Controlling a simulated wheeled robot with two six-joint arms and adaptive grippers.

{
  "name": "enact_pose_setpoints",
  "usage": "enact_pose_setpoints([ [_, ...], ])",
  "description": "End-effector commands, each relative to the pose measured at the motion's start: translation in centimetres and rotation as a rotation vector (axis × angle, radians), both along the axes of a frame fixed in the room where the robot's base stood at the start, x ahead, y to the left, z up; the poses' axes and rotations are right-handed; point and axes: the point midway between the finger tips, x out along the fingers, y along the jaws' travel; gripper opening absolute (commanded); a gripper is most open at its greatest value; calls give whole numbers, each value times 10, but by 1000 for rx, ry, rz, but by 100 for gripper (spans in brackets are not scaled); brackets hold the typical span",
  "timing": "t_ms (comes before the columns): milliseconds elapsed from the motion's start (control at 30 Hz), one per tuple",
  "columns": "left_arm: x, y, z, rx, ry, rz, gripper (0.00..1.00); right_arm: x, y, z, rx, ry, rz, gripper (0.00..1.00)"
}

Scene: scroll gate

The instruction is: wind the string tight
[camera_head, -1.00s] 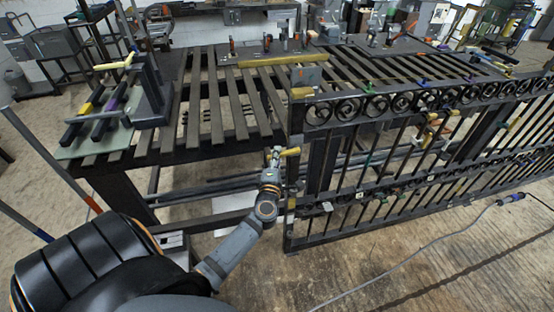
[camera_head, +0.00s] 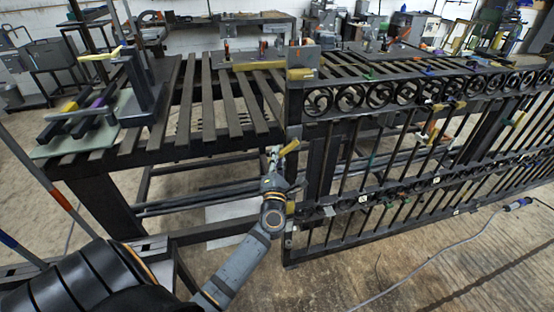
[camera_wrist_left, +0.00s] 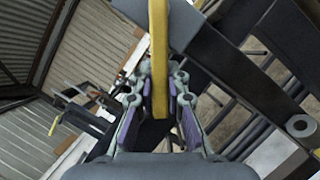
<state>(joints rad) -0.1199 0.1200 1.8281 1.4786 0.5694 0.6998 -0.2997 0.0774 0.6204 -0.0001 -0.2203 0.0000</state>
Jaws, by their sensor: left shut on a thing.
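My left gripper (camera_head: 275,157) is in front of the gate's left end post in the head view. It is shut on a yellow handle (camera_head: 289,147), which tilts up to the right. In the left wrist view the yellow handle (camera_wrist_left: 159,50) runs up between the two purple-padded fingers (camera_wrist_left: 160,105). The dark iron gate (camera_head: 293,110) with scrollwork along its top stands upright to the right. I cannot make out a string in either view. My right gripper is not in view.
A slatted metal table (camera_head: 208,95) stands behind and left of the gate. A dark stand with a yellow handle (camera_head: 108,53) sits on its left end. A cable (camera_head: 425,262) lies on the floor at right. Wooden floor before the gate is mostly clear.

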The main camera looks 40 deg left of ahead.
Motion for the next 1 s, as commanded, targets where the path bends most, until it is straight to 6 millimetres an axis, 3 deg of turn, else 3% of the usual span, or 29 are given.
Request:
enact_pose_setpoints([
  [300, 0, 0, -2, -2, 3, 1, 0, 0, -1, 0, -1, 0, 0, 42],
  [333, 0, 0, -2, -2, 3, 1, 18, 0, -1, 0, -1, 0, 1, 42],
  [500, 0, 0, -1, -2, 2, 1, 38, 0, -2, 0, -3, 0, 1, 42],
  [833, -4, -2, -2, -2, 3, 0, 38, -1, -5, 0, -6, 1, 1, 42],
  [1000, -31, -18, -11, -4, 6, 1, 38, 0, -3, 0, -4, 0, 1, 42],
])
